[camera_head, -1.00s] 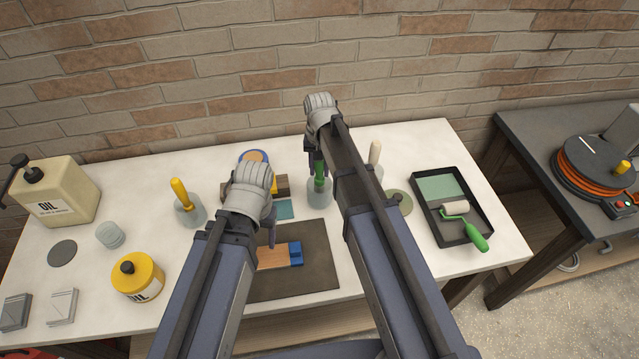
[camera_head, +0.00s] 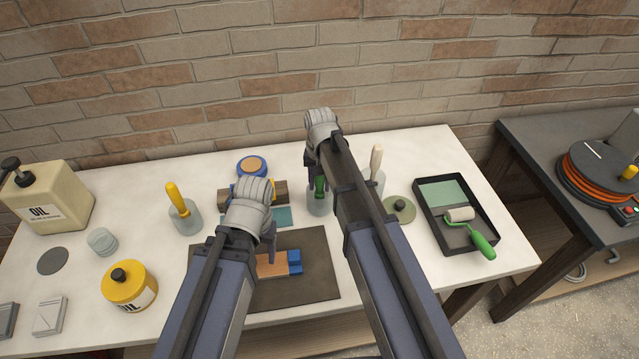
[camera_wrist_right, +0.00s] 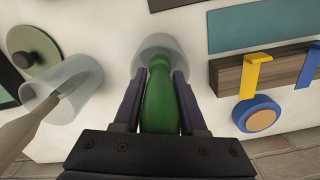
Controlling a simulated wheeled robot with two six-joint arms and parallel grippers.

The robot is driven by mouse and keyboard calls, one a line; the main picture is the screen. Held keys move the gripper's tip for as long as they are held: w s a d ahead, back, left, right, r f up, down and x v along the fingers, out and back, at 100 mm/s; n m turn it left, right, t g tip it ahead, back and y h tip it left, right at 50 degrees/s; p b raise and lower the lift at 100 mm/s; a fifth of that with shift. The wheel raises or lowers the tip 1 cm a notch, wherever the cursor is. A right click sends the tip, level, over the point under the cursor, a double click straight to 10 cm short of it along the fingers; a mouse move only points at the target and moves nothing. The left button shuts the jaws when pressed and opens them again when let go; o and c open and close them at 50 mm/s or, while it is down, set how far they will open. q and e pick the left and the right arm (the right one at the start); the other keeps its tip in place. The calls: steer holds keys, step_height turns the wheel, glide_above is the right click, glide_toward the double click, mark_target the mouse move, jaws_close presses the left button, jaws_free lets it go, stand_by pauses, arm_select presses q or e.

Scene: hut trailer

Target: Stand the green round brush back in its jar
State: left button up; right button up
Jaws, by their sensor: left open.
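The green round brush (camera_head: 320,186) is at the glass jar (camera_head: 318,206), mostly hidden behind my right gripper (camera_head: 316,180). In the right wrist view, my right gripper (camera_wrist_right: 158,80) has its fingers on both sides of the green handle (camera_wrist_right: 160,105), shut on it. The brush's far end points into the mouth of the jar (camera_wrist_right: 150,47); how deep it sits cannot be told. My left gripper (camera_head: 268,245) is open and empty above the dark mat (camera_head: 315,265).
A jar with a yellow-handled brush (camera_head: 180,205) stands left, a jar with a pale-handled brush (camera_head: 376,165) right. A wood block (camera_head: 268,193), blue tape roll (camera_head: 251,166), oil tin (camera_head: 128,287) and roller tray (camera_head: 452,235) surround the arms.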

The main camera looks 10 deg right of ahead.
steer(key=o, duration=0.4)
steer(key=shift+c, duration=0.2)
steer(key=shift+r, duration=0.1)
step_height(320, 180, up, 12)
steer(key=p, duration=1.2)
steer(key=shift+r, duration=0.15)
arm_select(q)
step_height(320, 180, up, 12)
steer(key=shift+r, duration=0.15)
arm_select(e)
steer(key=s+a+n, duration=0.3)
steer(key=s, duration=0.7)
steer(key=s+a+n+h, duration=0.1)
steer(key=s+a+n, duration=0.2)
steer(key=s, duration=0.6)
steer(key=shift+s+a+n, duration=0.35)
steer(key=shift+n, duration=0.25)
